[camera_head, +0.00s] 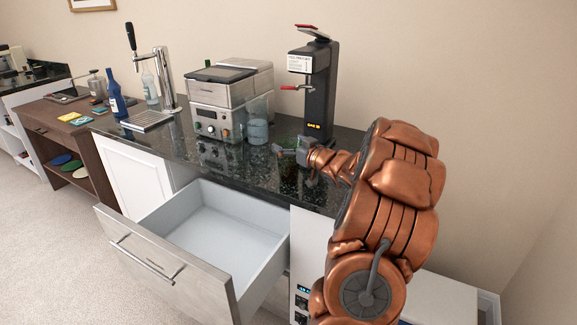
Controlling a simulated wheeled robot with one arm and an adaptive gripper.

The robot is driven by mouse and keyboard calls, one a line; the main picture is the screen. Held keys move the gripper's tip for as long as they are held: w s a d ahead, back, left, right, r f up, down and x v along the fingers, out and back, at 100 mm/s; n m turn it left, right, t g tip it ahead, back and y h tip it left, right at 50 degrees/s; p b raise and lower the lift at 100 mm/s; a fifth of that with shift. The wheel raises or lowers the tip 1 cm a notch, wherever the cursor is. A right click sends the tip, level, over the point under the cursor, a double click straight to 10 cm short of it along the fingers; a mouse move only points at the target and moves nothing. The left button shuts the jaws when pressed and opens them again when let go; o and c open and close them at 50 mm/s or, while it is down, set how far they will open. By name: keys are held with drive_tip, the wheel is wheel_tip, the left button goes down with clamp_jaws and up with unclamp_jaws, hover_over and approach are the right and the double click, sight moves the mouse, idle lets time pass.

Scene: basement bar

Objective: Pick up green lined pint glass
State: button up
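A greenish patch (289,143), probably the green lined pint glass, shows right at my gripper on the dark counter; it is small and partly hidden, so its shape is unclear. My gripper (282,148) is low over the black stone counter (262,172), in front of the black tap dispenser, and points left. Its fingers are too small to tell whether they are open or shut on the green thing. A clear bluish glass (257,122) stands upright behind and left of my gripper, apart from it, beside the steel machine.
A steel machine (220,100) and a black dispenser (318,90) with a red-handled tap stand at the back. A beer tap (166,80), drip tray (147,120) and blue bottle (115,95) are left. An open empty drawer (170,270) juts out in front.

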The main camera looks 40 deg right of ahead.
drive_tip(key=c, duration=1.5)
drive_tip(key=shift+r, duration=0.15)
